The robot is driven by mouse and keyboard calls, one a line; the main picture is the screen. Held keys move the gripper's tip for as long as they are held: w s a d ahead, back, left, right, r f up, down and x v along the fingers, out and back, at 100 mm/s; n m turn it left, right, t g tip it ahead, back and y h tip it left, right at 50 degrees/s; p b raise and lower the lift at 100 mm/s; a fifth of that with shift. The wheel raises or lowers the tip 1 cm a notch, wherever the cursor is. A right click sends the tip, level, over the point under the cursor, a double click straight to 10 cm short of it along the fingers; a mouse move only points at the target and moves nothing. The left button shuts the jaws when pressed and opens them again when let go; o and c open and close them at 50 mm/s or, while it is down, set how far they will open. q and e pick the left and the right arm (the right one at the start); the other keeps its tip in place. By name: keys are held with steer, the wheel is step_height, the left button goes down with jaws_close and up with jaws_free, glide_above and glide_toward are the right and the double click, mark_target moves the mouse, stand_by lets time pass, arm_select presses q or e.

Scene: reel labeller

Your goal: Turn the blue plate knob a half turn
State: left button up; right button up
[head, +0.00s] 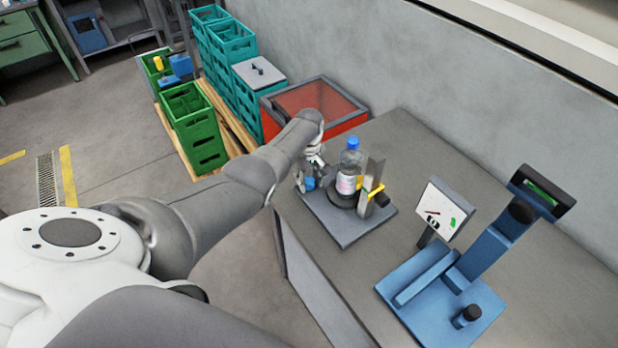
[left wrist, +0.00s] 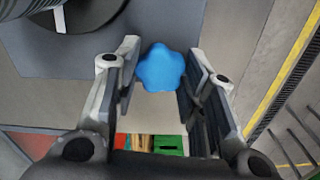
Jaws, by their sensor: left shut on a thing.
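The blue plate knob (head: 309,183) is a small lobed knob at the left edge of the grey base plate (head: 345,226) of the labeller. It also shows in the left wrist view (left wrist: 162,68), between the two fingers. My left gripper (head: 313,168) reaches down to the knob from above and is shut on it. In the left wrist view the fingers of the left gripper (left wrist: 163,62) stand on either side of the knob. A clear bottle (head: 348,172) with a blue cap and a pale label stands upright on the plate's dark round disc. My right gripper is not in view.
A metal post (head: 373,172) with a yellow part stands beside the bottle. A blue press-like device (head: 470,275) and a small sign panel (head: 445,208) stand to the right on the bench. Crates (head: 200,130) and a red box (head: 315,105) stand beyond the bench.

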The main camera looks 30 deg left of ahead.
mark_target(309, 181)
arm_select(q)
steer(key=shift+w+r+n, duration=0.1)
steer(key=shift+n, duration=0.8)
steer(key=o, duration=1)
steer(key=shift+o, duration=0.2)
step_height(309, 181, up, 12)
stand_by(0.4)
